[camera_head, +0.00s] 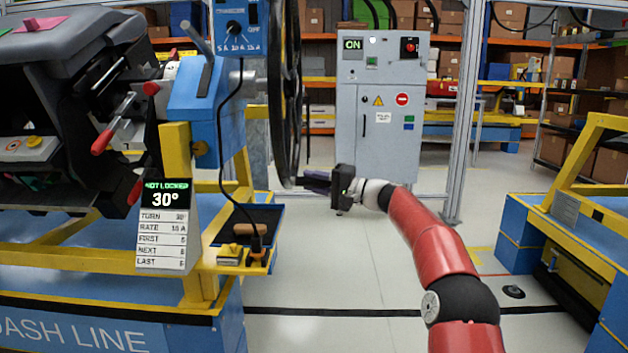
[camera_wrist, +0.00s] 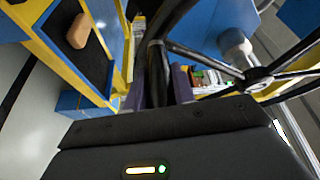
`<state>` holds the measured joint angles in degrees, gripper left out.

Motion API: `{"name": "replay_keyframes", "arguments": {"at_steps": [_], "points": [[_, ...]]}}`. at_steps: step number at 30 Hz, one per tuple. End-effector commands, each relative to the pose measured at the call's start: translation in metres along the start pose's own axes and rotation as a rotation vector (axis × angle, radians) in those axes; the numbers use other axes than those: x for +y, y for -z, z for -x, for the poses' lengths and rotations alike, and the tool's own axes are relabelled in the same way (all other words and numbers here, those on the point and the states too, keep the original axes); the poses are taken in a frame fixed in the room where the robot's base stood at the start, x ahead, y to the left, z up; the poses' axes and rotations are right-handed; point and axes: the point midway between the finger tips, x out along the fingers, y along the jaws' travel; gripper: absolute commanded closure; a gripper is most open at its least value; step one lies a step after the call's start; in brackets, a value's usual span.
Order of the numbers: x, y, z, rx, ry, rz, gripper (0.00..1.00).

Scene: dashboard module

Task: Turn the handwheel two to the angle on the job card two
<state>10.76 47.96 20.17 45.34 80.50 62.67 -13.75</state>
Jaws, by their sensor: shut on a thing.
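The handwheel (camera_head: 277,95) is a large black wheel seen nearly edge-on, on the right side of the blue housing. In the wrist view its spokes and hub (camera_wrist: 256,76) show at the right. My gripper (camera_head: 306,181) is at the wheel's low right edge, its fingers reaching left to the rim. In the wrist view the black rim (camera_wrist: 155,65) passes between the two purple-grey fingers, and the gripper is shut on it. The job card (camera_head: 162,228) stands below the housing. Its display reads "NOT LOCKED" and 30°, and its TURN line appears to read 30°.
A blue charger box (camera_head: 237,25) hangs above, its cable running down beside the wheel. A dark tray (camera_head: 249,232) with a brown block (camera_head: 250,229) lies below left of my gripper. A grey cabinet (camera_head: 380,110) stands behind. Floor is free right of the wheel.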

Motion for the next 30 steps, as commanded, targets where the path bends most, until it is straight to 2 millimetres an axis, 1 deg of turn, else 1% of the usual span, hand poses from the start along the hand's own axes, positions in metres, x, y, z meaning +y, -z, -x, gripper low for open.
{"name": "replay_keyframes", "arguments": {"at_steps": [12, 13, 17, 18, 26, 29, 30], "points": [[-0.001, 0.002, 0.0, 0.003, 0.004, 0.009, 1.0], [-0.001, 0.002, 0.0, 0.003, 0.004, 0.009, 0.72], [-0.001, 0.002, 0.0, 0.002, 0.004, 0.008, 0.55], [-0.001, 0.002, 0.0, 0.002, 0.004, 0.008, 0.53], [-0.001, 0.002, 0.001, 0.002, 0.004, 0.008, 0.53], [-0.001, 0.002, 0.01, 0.003, 0.003, 0.008, 0.53], [0.0, 0.002, 0.015, 0.003, 0.003, 0.008, 0.53]]}}
